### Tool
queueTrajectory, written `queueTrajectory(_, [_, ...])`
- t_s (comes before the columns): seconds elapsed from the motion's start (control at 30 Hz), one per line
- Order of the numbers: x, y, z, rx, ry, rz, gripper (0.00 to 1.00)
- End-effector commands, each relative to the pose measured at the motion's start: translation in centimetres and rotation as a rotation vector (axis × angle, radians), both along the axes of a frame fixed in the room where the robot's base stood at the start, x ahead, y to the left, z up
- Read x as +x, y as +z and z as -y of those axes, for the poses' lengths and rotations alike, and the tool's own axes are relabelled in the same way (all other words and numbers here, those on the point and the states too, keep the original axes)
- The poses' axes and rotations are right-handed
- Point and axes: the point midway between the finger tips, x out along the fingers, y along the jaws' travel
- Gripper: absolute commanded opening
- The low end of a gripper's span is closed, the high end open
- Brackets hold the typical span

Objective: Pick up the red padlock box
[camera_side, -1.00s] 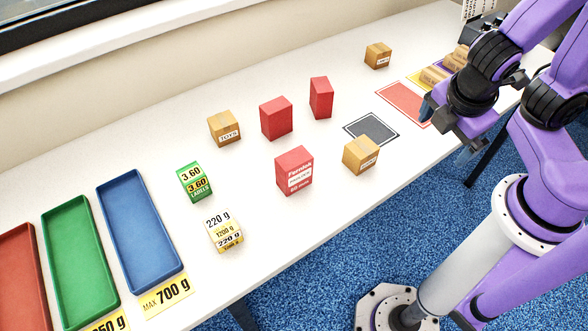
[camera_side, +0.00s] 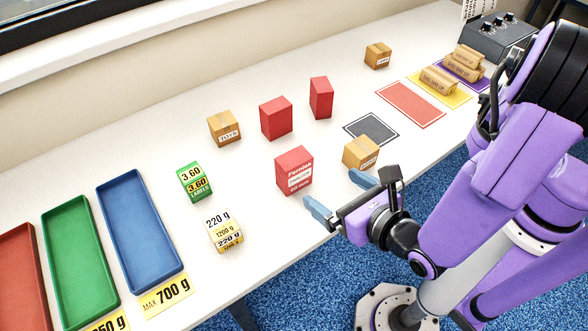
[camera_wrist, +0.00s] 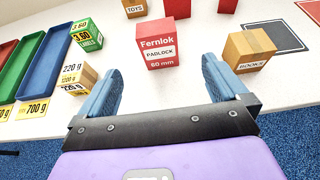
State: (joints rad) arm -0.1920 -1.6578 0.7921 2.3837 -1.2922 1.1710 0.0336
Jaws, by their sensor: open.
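The red padlock box (camera_side: 294,171) stands upright on the white table in the side view. In the wrist view the red padlock box (camera_wrist: 160,45) reads "Fernlok PADLOCK 60 mm" and lies ahead, between the lines of the two fingers. My gripper (camera_side: 342,195) is open and empty, near the table's front edge, with its blue fingers pointing toward the box and apart from it. The open fingers also show in the wrist view (camera_wrist: 162,82). Two other red boxes (camera_side: 276,118) (camera_side: 321,98) stand farther back with no label visible.
A cardboard box marked "BOOKS" (camera_side: 361,153) stands close to the right finger. A "TOYS" box (camera_side: 224,128), a green labels box (camera_side: 194,181) and a 220 g box (camera_side: 223,230) stand to the left. Blue (camera_side: 176,277), green and red trays lie at far left.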

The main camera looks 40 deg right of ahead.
Motion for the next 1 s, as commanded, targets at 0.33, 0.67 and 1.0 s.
queueTrajectory(0.33, [6.1,-2.5,0.4,0.0,-0.013,-0.002,1.0])
queueTrajectory(0.67, [10.1,-4.2,0.3,0.002,-0.008,-0.003,1.0])
queueTrajectory(1.0, [13.2,-5.4,-0.2,0.003,-0.011,-0.002,1.0])
